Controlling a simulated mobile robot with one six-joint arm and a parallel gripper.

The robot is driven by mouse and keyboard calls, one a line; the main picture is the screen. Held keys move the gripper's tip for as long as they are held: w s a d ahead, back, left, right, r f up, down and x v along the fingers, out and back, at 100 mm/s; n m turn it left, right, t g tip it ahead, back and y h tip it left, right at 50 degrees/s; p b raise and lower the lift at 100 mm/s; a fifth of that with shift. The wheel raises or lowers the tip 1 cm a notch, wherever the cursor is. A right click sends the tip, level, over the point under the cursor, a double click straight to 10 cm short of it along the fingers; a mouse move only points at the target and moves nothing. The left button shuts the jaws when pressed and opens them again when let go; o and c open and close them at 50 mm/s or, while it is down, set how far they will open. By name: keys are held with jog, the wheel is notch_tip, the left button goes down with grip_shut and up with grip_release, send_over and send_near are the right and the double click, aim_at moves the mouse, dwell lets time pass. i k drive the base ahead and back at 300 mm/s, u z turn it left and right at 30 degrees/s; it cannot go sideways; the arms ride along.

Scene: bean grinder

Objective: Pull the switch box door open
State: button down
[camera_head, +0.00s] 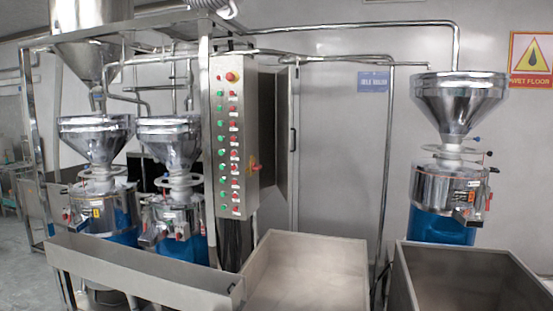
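The steel switch box (235,112) stands left of the middle, mounted upright on a frame. Its narrow face has a column of green and red buttons, with a larger red knob near the top. Right of that side are a dark upright area and a grey panel (283,130). I cannot tell whether these belong to the box's door or how far the door is open. A dark vertical handle (292,139) shows at the panel's right edge. My gripper is not in view.
Two steel grinders with hoppers (95,137) (168,138) stand left of the box. Another grinder (459,105) stands at the right. A large open bin (335,243) lies below the box, a second bin (402,285) to its right. A steel trough (150,270) crosses the front left.

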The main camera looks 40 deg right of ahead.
aim_at(282, 77)
jog(key=z, duration=0.15)
jog(key=i, duration=0.95)
jog(key=u, duration=0.1)
